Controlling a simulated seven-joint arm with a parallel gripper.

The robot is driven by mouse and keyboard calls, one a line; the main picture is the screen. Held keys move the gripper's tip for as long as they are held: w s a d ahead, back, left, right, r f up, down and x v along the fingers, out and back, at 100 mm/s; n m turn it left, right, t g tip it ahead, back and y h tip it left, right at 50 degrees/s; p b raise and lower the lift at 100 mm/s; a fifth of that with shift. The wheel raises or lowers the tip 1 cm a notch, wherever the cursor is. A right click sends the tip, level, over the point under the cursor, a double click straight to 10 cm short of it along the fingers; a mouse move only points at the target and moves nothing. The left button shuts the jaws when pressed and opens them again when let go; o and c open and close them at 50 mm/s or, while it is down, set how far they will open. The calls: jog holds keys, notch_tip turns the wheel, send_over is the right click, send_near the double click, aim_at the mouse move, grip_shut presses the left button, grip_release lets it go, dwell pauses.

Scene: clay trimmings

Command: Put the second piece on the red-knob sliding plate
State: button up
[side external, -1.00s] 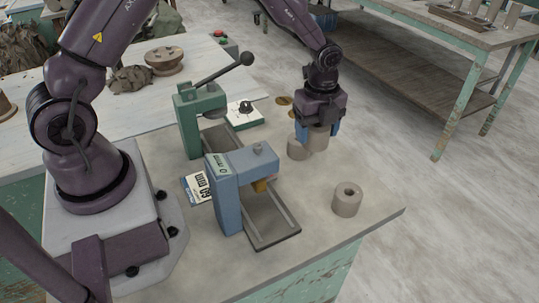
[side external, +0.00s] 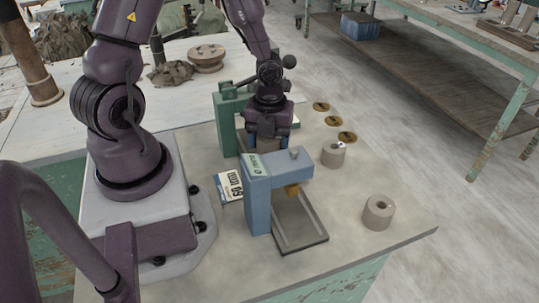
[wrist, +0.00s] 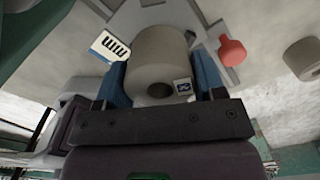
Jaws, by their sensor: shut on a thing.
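My gripper (side external: 268,140) is at the green press (side external: 229,125), behind the blue press. It is shut on a grey clay cylinder with a hole in its end. In the wrist view this held piece (wrist: 158,48) sits between my blue fingers and carries a small white tag with a dark mark. A red knob (wrist: 232,52) shows just right of the fingers, beside a grey plate edge (wrist: 217,30). In the side view the held piece and the red knob are hidden. I cannot tell whether the piece touches the plate.
The blue press (side external: 257,195) with a mustard block stands close in front of my gripper. Two clay cylinders stand to the right, one nearer the back (side external: 333,154) and one nearer the front (side external: 378,212). Several round discs (side external: 334,121) lie behind them. A printed card (side external: 230,186) lies left.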

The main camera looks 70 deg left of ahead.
jog(key=shift+f, duration=2.05)
jog(key=o, duration=1.2)
jog(key=shift+f, duration=0.15)
notch_tip(320, 180, up, 12)
jog(key=shift+r, duration=0.2)
jog(key=shift+s+d+r+n+t, duration=1.1)
jog(key=shift+r+n, duration=1.9)
jog(key=shift+n, duration=1)
jog(key=shift+s+d+r+n+t, duration=0.75)
jog(key=shift+s+d+r+n, duration=0.65)
jog(key=shift+r+n, duration=2.15)
jog(key=shift+s+d+r+n+t, duration=1.1)
jog(key=shift+r+n, duration=1.4)
jog(key=shift+n, duration=1.95)
